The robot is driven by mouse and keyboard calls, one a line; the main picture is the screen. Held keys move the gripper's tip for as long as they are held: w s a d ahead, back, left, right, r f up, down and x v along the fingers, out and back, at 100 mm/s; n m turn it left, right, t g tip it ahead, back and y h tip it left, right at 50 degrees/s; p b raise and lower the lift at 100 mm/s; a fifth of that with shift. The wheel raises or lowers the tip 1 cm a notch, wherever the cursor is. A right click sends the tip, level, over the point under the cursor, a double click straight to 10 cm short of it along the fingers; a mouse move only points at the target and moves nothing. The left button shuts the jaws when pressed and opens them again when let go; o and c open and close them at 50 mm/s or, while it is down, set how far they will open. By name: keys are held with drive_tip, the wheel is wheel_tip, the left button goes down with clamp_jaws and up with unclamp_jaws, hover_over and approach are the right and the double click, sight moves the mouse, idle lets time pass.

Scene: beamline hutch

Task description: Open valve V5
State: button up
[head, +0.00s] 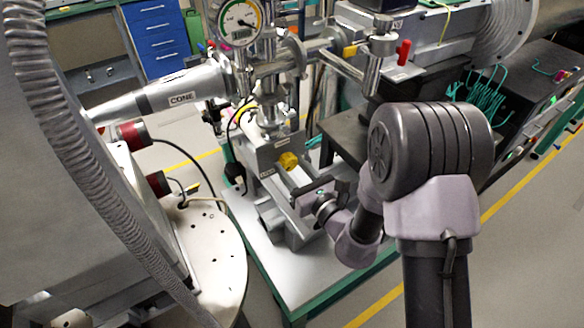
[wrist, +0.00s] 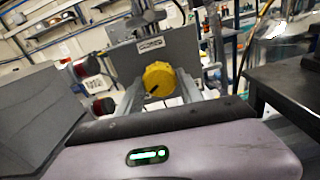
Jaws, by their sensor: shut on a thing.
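A round yellow knob (head: 288,161) sits on the grey valve block (head: 266,152) in the middle of the head view. In the wrist view the yellow knob (wrist: 160,77) has a dark mark on its face. My gripper (wrist: 161,88) has one finger on each side of this knob and is shut on it. A small label (wrist: 150,45) is on the block above the knob, too small to read, so I cannot confirm that this is V5. In the head view my gripper (head: 293,176) reaches the knob from the lower right, and its fingers partly hide the knob's surroundings.
A pressure gauge (head: 240,21), a pipe marked CONE (head: 180,97) and a red handle (head: 403,52) are nearby. A ribbed hose (head: 75,150) hangs at left. Open floor lies at lower right.

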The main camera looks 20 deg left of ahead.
idle(0.3)
drive_tip(key=o, duration=1.4)
drive_tip(key=shift+d, duration=0.1)
drive_tip(key=p+v, duration=0.7)
drive_tip(key=v, duration=1)
drive_tip(key=shift+s, duration=0.2)
